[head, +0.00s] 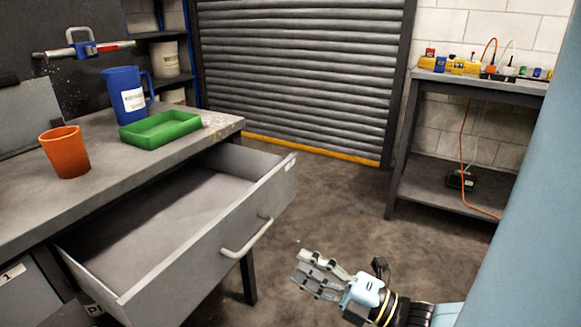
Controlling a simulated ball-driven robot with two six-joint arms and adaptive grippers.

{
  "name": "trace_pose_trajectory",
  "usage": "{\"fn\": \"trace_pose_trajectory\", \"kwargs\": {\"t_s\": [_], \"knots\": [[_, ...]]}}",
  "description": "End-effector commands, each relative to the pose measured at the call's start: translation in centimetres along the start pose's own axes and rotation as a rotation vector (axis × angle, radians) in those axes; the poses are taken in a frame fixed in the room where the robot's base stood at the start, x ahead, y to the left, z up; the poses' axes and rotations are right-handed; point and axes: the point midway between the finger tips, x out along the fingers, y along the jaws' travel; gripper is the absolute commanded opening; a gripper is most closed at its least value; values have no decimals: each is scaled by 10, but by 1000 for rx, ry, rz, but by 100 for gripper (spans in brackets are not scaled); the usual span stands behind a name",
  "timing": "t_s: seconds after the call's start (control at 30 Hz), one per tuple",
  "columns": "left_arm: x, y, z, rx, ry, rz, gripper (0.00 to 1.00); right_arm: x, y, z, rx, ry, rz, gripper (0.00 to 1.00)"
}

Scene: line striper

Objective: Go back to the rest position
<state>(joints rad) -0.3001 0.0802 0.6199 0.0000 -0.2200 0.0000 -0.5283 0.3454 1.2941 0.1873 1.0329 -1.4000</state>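My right gripper (318,274) shows at the bottom centre-right, above the floor and to the right of the drawer. Its fingers point left and lie close together in this view; I cannot tell whether they are open or shut. No object shows in it. A large blue-grey surface at the right edge looks like part of my own arm. My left gripper is not in view. The open drawer (226,222) of the workbench stands pulled out, with an empty floor inside and a handle on its front. My gripper is apart from the drawer front.
On the workbench (110,171) stand an orange cup (66,152), a blue jug (124,97) and a green tray (160,130). A second table (482,86) at the right holds small colourful items. A roller shutter (296,70) closes the back. The floor between is clear.

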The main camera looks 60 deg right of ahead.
Motion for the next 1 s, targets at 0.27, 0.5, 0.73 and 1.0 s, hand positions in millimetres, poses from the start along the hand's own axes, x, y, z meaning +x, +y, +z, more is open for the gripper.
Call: {"fn": "trace_pose_trajectory", "kwargs": {"t_s": [0.27,0.5,0.73,1.0], "knots": [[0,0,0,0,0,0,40,-2,0,0,0,0,1,34],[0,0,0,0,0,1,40,-2,0,0,0,0,1,34],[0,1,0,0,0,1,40,13,-4,-6,19,-28,25,34],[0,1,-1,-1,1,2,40,-46,-174,-31,411,-258,-517,34]]}}
